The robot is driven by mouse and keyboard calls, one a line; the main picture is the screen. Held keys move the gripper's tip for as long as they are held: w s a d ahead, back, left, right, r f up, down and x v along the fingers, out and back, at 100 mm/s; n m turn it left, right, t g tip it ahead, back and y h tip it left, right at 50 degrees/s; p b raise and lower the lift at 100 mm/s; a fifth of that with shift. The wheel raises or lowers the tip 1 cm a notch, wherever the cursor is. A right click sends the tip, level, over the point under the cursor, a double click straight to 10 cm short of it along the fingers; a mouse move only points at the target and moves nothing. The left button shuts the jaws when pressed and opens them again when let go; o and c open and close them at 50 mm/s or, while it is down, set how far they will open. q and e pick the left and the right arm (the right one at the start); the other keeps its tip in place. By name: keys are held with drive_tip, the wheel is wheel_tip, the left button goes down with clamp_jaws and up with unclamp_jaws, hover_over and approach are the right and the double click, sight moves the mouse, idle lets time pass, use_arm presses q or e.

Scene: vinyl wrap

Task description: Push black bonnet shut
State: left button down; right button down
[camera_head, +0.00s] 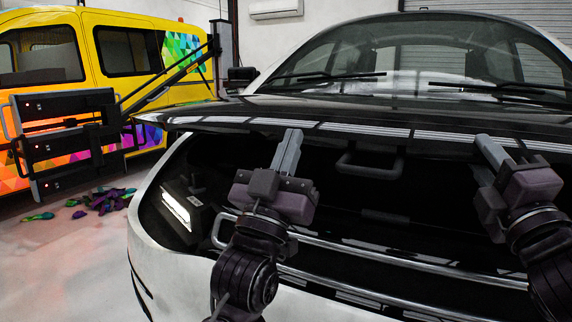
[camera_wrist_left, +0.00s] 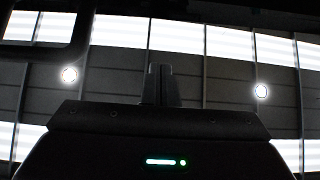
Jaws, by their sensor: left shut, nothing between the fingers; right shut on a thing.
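The black bonnet (camera_head: 400,112) of the white car is partly raised, with a dark gap between its front edge and the car's front. My left gripper (camera_head: 291,136) is shut and empty, its fingertips at the bonnet's front edge, left of the middle. Its closed fingers (camera_wrist_left: 161,84) also show in the left wrist view, against the ceiling. My right gripper (camera_head: 484,141) is shut at the bonnet's front edge on the right, apparently on that edge; its fingertips' exact contact is hard to see. Whether the left fingertips touch the bonnet cannot be told.
The car's front has a lit headlight (camera_head: 176,207) and chrome bars (camera_head: 400,262) below the gap. A black-framed lamp stand (camera_head: 66,135) stands at left, before a yellow van (camera_head: 120,45). Colourful scraps (camera_head: 103,200) lie on the floor, otherwise clear there.

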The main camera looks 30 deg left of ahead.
sight(305, 139)
drive_tip(key=shift+r, duration=0.15)
use_arm(q)
drive_tip(key=shift+w+r, duration=0.1)
drive_tip(key=shift+w, duration=2.65)
use_arm(e)
drive_tip(key=shift+d, duration=0.1)
